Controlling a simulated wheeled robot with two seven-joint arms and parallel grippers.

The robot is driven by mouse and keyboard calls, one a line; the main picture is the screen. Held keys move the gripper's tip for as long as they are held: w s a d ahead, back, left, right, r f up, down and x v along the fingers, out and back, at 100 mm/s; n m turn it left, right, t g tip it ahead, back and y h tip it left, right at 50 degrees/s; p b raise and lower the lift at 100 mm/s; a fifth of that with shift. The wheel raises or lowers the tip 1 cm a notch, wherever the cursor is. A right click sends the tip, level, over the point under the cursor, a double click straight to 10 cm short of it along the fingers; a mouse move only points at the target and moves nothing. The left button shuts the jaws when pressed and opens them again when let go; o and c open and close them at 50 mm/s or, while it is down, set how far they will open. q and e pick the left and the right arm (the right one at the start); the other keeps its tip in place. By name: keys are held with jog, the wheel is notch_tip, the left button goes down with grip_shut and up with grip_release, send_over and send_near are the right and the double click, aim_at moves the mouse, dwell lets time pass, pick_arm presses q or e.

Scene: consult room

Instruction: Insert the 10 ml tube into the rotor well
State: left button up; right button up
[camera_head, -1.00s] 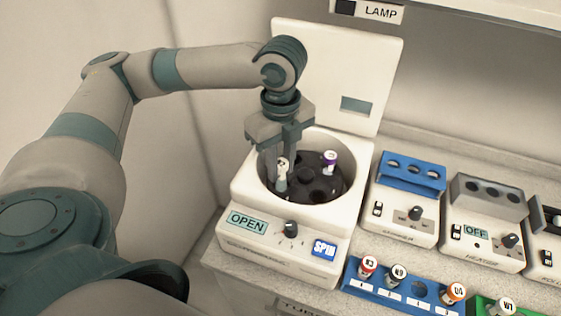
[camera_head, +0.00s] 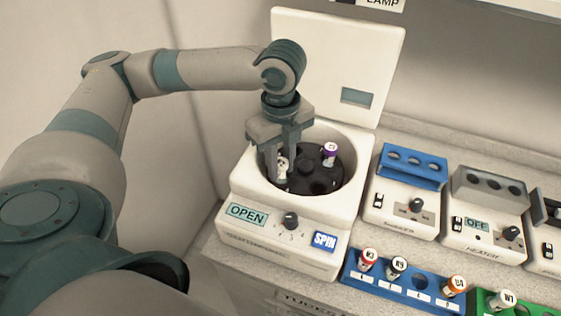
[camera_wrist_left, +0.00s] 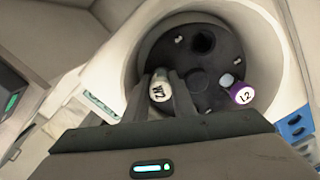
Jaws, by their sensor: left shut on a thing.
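The centrifuge (camera_head: 345,209) stands with its lid (camera_head: 345,60) raised and its display reading OPEN. Inside its bowl is a dark rotor (camera_head: 318,163) with several wells. A white-capped tube (camera_head: 283,166), whose cap looks marked "WZ" in the left wrist view (camera_wrist_left: 160,90), is between the fingers of my left gripper (camera_head: 279,166). The gripper is shut on it, inside the bowl at the rotor's left side. The tube's lower end is hidden, so I cannot tell how deep it sits in a well. A purple-capped tube (camera_head: 330,152) stands in the rotor; its cap reads "L2" in the wrist view (camera_wrist_left: 243,95).
A blue rack (camera_head: 404,289) with several capped tubes stands in front on the counter. A green rack (camera_head: 483,303) is beside it. A device with a blue block (camera_head: 412,168) and a heater (camera_head: 484,238) stand to the right. The bowl wall closely surrounds my gripper.

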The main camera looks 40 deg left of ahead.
pick_arm(q)
jog(key=o, duration=1.1)
jog(key=shift+r, duration=0.1)
notch_tip(320, 180, up, 17)
jog(key=b, duration=0.1)
jog(key=shift+r, duration=0.1)
dwell(0.4)
dwell(0.6)
